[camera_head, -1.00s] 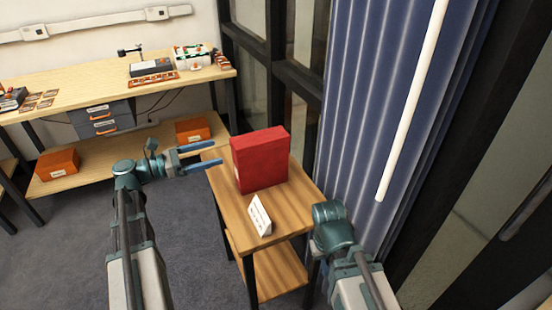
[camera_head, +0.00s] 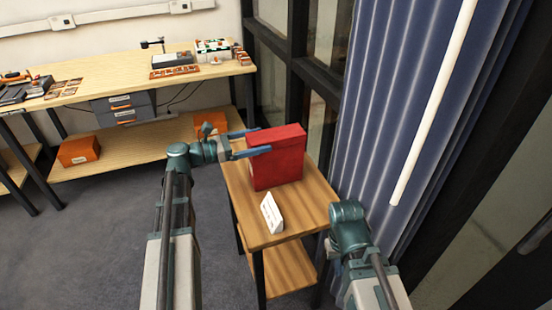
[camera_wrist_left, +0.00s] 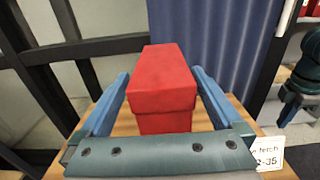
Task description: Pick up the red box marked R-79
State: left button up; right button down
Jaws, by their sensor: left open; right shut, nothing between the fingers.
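A red box (camera_head: 278,160) stands upright on a small wooden side table (camera_head: 285,226). No R-79 marking can be read on it. In the left wrist view the red box (camera_wrist_left: 162,85) sits between the two blue fingers of my left gripper (camera_wrist_left: 160,74), with a gap at each side. In the head view my left gripper (camera_head: 262,140) reaches the box's left side, open. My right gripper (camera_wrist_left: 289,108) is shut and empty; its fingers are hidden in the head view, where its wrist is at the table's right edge.
A white card (camera_head: 271,213) stands in front of the box; its partly hidden text shows "fetch" and "-35" in the wrist view. A blue curtain (camera_head: 400,110) hangs close to the right. A workbench (camera_head: 110,82) with orange boxes (camera_head: 79,151) below stands at the back left.

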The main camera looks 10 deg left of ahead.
aim_at(274, 139)
pick_arm(q)
jog(key=shift+f+x, duration=0.2)
jog(key=shift+x, duration=2.4)
jog(key=shift+s, duration=0.1)
grip_shut()
